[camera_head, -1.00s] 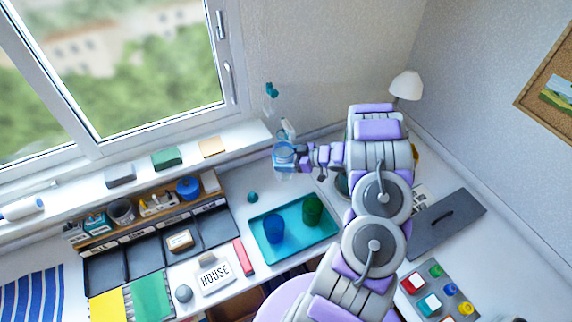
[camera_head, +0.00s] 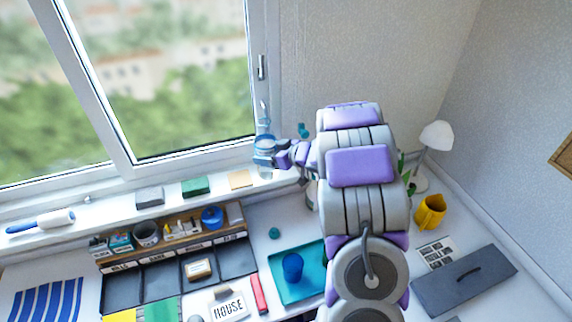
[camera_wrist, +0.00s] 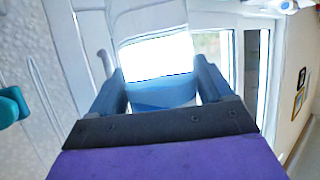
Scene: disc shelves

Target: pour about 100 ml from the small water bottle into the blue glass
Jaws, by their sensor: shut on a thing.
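My gripper (camera_head: 268,150) is shut on the small water bottle (camera_head: 265,141), a clear bottle with a blue band, held up in front of the window frame. The bottle looks roughly upright; its exact tilt and water level are hard to tell. In the wrist view, the bottle's blue band (camera_wrist: 163,93) sits between the two blue fingers, with a bright pale area above it. The blue glass (camera_head: 293,267) stands upright on the teal tray (camera_head: 285,292), below and slightly right of my gripper and well apart from the bottle.
A small teal ball-like piece (camera_head: 274,233) lies behind the tray. A rack with a blue round container (camera_head: 212,217) stands left. My arm covers the tray's right part.

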